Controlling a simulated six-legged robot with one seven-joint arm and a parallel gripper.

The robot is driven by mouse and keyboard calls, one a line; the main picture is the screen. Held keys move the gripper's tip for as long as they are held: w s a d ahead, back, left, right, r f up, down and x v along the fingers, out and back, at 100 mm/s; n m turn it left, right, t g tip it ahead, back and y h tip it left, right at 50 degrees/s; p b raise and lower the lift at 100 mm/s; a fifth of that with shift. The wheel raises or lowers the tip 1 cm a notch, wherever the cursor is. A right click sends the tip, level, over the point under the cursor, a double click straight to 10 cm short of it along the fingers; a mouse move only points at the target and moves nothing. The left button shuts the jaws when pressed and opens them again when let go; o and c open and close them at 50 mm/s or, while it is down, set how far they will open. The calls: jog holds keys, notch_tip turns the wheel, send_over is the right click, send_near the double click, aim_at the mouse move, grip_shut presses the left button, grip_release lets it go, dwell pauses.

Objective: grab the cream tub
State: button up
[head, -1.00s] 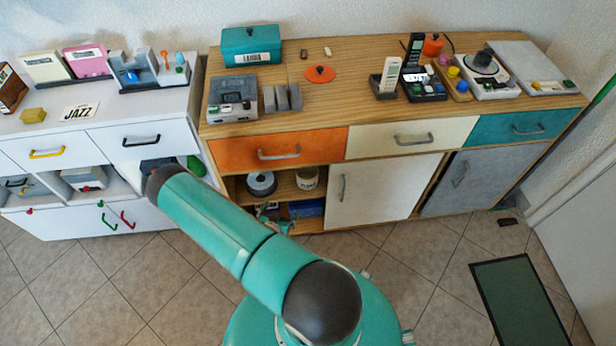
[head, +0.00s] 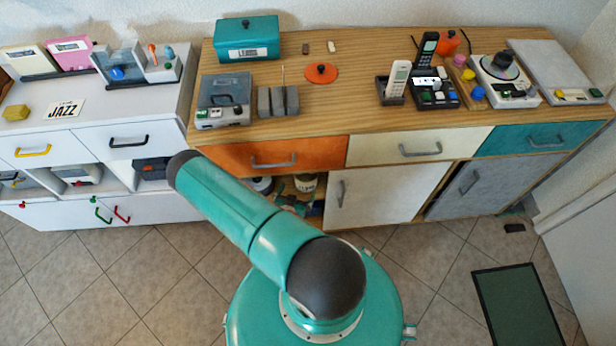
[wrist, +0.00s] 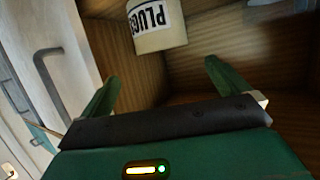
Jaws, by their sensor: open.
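The cream tub (wrist: 160,42) with a white label reading "PLUGS" shows at the top of the wrist view, inside a wooden compartment. In the head view the tub (head: 306,184) stands in the open cubby under the orange drawer, its lower part hidden. My gripper (wrist: 165,86) is open, its two green fingers spread apart with nothing between them. The tub lies ahead of the fingertips, roughly between their lines, and appears apart from them. In the head view my arm hides much of the cubby's left side.
A door handle (wrist: 55,80) shows at the left of the wrist view.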

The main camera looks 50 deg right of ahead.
send_over(306, 178)
jog(key=s+a, duration=0.1)
jog(key=a, duration=0.1)
jog(key=f, duration=0.4)
jog(key=shift+s+d+f, duration=0.1)
jog(key=shift+d+f, duration=0.1)
jog(key=shift+f, duration=0.1)
jog(key=c, duration=1.3)
jog(key=shift+r, duration=0.1)
jog(key=shift+r, duration=0.1)
